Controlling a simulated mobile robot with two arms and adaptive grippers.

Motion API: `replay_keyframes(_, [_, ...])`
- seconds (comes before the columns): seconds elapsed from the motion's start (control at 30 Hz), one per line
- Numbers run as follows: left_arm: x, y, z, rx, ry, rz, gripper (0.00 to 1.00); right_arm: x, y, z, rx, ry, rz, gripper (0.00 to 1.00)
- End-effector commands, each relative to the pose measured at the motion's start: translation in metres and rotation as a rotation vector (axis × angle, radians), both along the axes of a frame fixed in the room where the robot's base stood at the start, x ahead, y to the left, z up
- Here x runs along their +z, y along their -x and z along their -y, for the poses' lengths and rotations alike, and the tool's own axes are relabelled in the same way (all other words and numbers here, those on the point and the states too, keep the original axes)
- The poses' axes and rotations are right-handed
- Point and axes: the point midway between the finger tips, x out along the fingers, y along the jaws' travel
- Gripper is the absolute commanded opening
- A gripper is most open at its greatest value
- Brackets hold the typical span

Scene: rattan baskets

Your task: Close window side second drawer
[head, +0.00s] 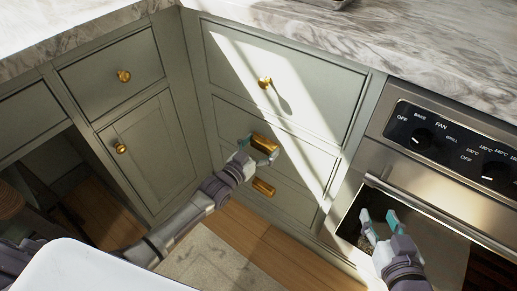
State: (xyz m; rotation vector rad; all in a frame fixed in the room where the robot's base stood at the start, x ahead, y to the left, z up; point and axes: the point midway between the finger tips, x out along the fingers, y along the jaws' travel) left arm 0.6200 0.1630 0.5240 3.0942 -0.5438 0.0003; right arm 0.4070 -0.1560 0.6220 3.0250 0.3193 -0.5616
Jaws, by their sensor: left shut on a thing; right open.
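A stack of grey-green drawers stands in the middle of the head view. The top drawer (290,78) has a round brass knob. The second drawer (306,152) below it has a brass handle (266,142). Its front looks about level with the others; I cannot tell whether a small gap is left. My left gripper (263,150) is shut on that handle, its fingers covering part of it. The lower drawer (292,201) has another brass handle (263,187). My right gripper (379,222) is open and empty, in front of the oven at lower right.
The oven (448,196) with its long bar handle stands right of the drawers, close to my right gripper. A cabinet door (151,150) and small drawer (112,72) are at left. Marble counters (330,45) run above. A rug (213,262) lies on the wooden floor.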

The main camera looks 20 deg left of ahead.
Motion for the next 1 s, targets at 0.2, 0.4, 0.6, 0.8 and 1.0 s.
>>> replay_keyframes(0.2, [0.0, -0.003, 0.001, 0.0, 0.0, -0.001, 0.31, 0.008, -0.005, -0.002, 0.002, -0.006, 0.035, 0.48])
replay_keyframes(0.4, [0.001, -0.004, 0.001, 0.0, 0.0, 0.0, 1.0, 0.007, -0.005, -0.002, 0.003, -0.005, 0.031, 0.48])
replay_keyframes(0.6, [0.0, -0.003, 0.001, 0.0, 0.0, -0.001, 1.0, 0.005, -0.003, -0.002, 0.003, -0.005, 0.024, 0.48])
replay_keyframes(0.8, [-0.002, 0.003, -0.001, 0.0, 0.0, -0.003, 1.0, 0.003, -0.001, -0.001, 0.002, -0.005, 0.016, 0.48])
replay_keyframes(1.0, [-0.003, 0.036, -0.013, 0.0, -0.001, -0.006, 1.0, 0.004, -0.002, -0.001, 0.002, -0.005, 0.018, 0.48])
